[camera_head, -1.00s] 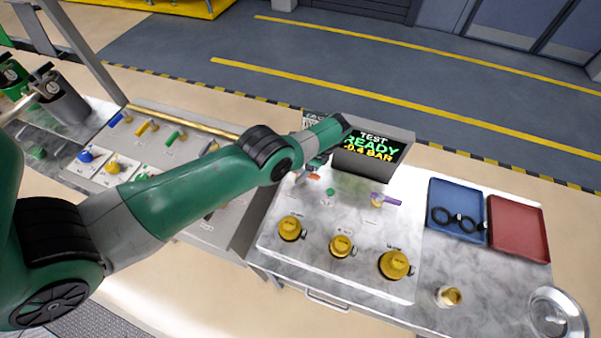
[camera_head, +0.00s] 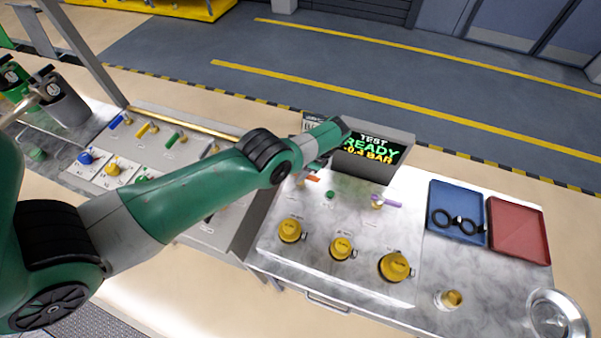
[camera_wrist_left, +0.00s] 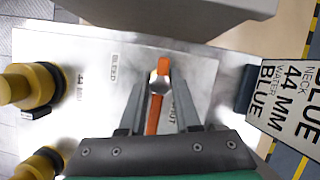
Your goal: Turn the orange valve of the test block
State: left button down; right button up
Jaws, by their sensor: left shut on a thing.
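The orange valve (camera_wrist_left: 153,115) is a slim orange handle on a silver hub, standing on the pale test block (camera_wrist_left: 95,100). In the left wrist view it lies between the two grey fingers of my left gripper (camera_wrist_left: 158,88), which is shut on it. The handle runs nearly along the fingers. A BLEED label lies to its left, and a partly hidden label lies to its right. In the head view only a bit of orange (camera_head: 313,179) shows below my left gripper (camera_head: 312,168), largely hidden by my wrist. My right gripper is in neither view.
A display (camera_head: 372,150) reading TEST READY, -0.4 BAR stands behind the valve. A purple lever (camera_head: 386,201) and green knob (camera_head: 331,195) are nearby. Several yellow caps (camera_head: 291,230) line the front. Blue (camera_head: 457,197) and red (camera_head: 518,230) trays lie right.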

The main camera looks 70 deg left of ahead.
pick_arm(q)
jog(key=shift+r, duration=0.1)
jog(key=shift+r+m+t+y+p, duration=0.1)
jog(key=shift+m+t+y+p, duration=0.4)
jog(key=shift+m+p, duration=1.7)
jog(key=m+t+p, duration=0.1)
jog(key=m+p, duration=0.1)
jog(key=p, duration=0.1)
jog(key=m+y+p, duration=0.1)
jog(key=m+p, duration=0.2)
jog(key=p, duration=0.1)
jog(key=shift+r+t, duration=0.1)
jog(key=shift+t, duration=0.3)
jog(key=m+p, duration=0.2)
jog(key=m+t+p, duration=0.1)
jog(key=m+p, duration=0.1)
jog(key=shift+m+t, duration=0.3)
jog(key=shift+f+m+t+p, duration=0.2)
jog(key=shift+m+t+p, duration=0.55)
jog(key=shift+m, duration=0.85)
jog(key=shift+f, duration=0.1)
jog(key=c, duration=0.6)
grip_release()
